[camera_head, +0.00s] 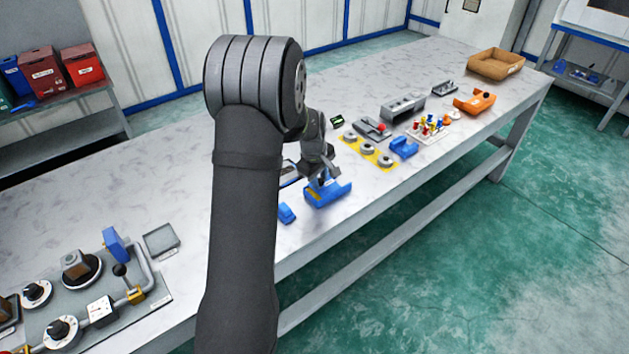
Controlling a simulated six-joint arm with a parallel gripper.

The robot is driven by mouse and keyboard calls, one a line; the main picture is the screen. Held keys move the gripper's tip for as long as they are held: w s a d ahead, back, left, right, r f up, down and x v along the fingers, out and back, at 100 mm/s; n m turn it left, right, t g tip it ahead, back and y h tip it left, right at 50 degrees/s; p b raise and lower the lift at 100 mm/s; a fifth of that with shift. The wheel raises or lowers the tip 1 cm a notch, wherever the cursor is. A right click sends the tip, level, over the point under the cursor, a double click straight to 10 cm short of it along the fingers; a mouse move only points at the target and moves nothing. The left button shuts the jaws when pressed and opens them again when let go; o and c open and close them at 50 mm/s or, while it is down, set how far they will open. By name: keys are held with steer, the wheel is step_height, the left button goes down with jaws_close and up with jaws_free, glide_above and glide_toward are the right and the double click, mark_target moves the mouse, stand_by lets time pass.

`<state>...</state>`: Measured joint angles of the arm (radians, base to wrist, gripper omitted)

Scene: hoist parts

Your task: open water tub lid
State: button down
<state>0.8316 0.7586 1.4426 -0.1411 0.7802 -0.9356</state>
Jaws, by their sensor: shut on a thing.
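My gripper (322,178) is near the front edge of the white table, pointing down. It is shut on a blue part (341,194) that has a small orange-yellow patch. The fingertips are small and partly hidden, so the exact grip does not show. I cannot tell whether this blue part belongs to the water tub. A flat light item with a dark blue edge (288,175) lies just behind, mostly hidden by my arm. No tub or lid can be picked out for certain.
A small blue block (286,213) lies left of the gripper. Grey rings on a yellow strip (368,148), another blue part (403,147), an orange part (475,102) and a brown tray (495,65) stand to the right. A panel with knobs and pipes (100,305) is front left.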

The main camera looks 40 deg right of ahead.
mark_target(332, 181)
steer(key=d, duration=0.5)
steer(key=shift+d, duration=0.1)
steer(key=c, duration=1.1)
jaws_free()
steer(key=shift+c, duration=0.2)
steer(key=a+r, duration=0.3)
steer(key=r, duration=1.4)
steer(key=shift+s+a, duration=0.2)
steer(key=shift+s, duration=0.1)
